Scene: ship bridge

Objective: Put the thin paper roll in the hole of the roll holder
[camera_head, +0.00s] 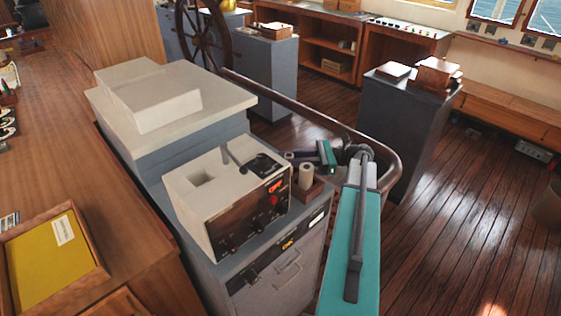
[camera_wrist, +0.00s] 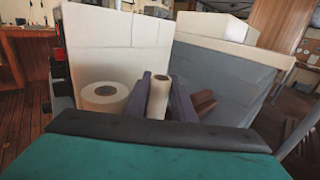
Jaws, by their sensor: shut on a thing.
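The thin paper roll (camera_wrist: 157,98) is a narrow pale cylinder, standing nearly upright between the two purple fingers of my gripper (camera_wrist: 160,100) in the wrist view. My gripper is shut on it. In the head view my gripper (camera_head: 302,157) is just behind a pale upright roll (camera_head: 306,174). That roll stands at a reddish-brown wooden holder (camera_head: 309,191) on the console's right corner. In the wrist view a thicker roll with a dark core (camera_wrist: 105,96) is left of the thin one. The holder's hole and the thin roll's lower end are hidden.
A beige instrument box (camera_head: 215,205) with knobs stands immediately left of the rolls. A brown piece (camera_wrist: 204,102) shows right of my fingers in the wrist view; I cannot tell if it belongs to the holder. A curved wooden handrail (camera_head: 385,150) runs behind my arm.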

